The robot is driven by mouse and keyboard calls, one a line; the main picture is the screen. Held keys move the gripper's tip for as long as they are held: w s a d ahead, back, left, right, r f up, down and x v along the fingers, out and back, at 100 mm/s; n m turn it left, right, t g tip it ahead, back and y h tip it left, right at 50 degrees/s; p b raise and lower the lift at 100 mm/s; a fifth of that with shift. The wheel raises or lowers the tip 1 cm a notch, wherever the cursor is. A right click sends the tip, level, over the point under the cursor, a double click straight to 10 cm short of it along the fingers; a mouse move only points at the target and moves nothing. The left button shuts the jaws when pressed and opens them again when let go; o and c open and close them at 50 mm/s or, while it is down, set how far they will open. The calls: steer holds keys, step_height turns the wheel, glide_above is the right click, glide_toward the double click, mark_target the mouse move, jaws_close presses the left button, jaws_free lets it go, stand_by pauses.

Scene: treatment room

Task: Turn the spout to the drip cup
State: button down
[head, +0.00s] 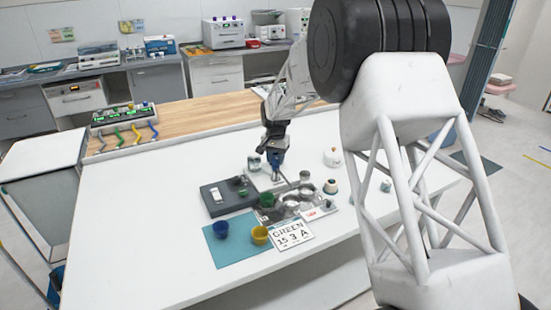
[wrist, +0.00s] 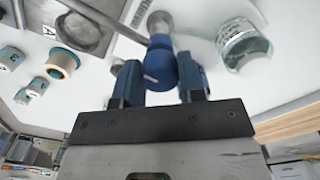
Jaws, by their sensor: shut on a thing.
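My gripper (head: 277,172) reaches down over the metal tray (head: 283,213) on the white table. In the wrist view its two blue fingers (wrist: 160,82) are shut on a blue knob (wrist: 161,64). The knob joins a grey metal post and a thin grey bar (wrist: 104,18), likely the spout, which runs to the upper left. The bar passes above a round metal dish (wrist: 85,28). A green cup (head: 267,200), a blue cup (head: 221,229) and a yellow cup (head: 260,235) stand nearby; I cannot tell which is the drip cup.
A card (head: 290,235) reads "GREEN 15 3 A". A teal mat (head: 228,252) lies under the blue and yellow cups. A dark box (head: 216,198) stands left of the tray. A glass jar (wrist: 243,45) is close right of my fingers.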

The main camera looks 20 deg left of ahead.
steer(key=n, duration=0.4)
steer(key=shift+n, duration=0.3)
steer(key=n, duration=0.4)
steer(key=shift+n, duration=0.3)
steer(key=n, duration=0.4)
steer(key=shift+n, duration=0.3)
steer(key=shift+r+n, duration=0.1)
steer(key=shift+n, duration=1.6)
steer(key=c, duration=0.7)
jaws_free()
steer(key=shift+r, duration=0.1)
